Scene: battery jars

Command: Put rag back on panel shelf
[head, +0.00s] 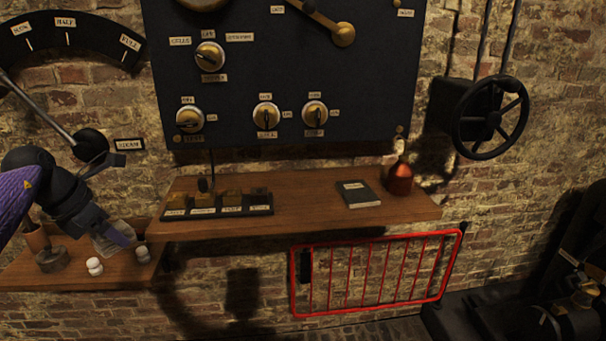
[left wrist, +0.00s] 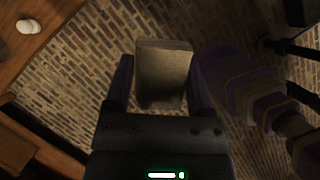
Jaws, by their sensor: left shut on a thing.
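The rag (left wrist: 163,72) is a greyish-beige folded cloth between the two fingers of my left gripper (left wrist: 160,85) in the left wrist view. My left gripper (head: 118,238) is shut on it. In the head view the gripper is at the left, over the lower wooden shelf, and part of the rag (head: 106,245) shows beside the fingers. The panel shelf (head: 310,205) is the wooden board under the black panel, to the right of the gripper. My right gripper is not in view.
On the panel shelf stand a row of labelled switches (head: 218,206), a dark book (head: 358,194) and a copper bottle (head: 399,180). Bare wood shows between switches and book. The lower left shelf (head: 75,266) holds small white pieces (head: 94,266). A red gate (head: 375,273) is below.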

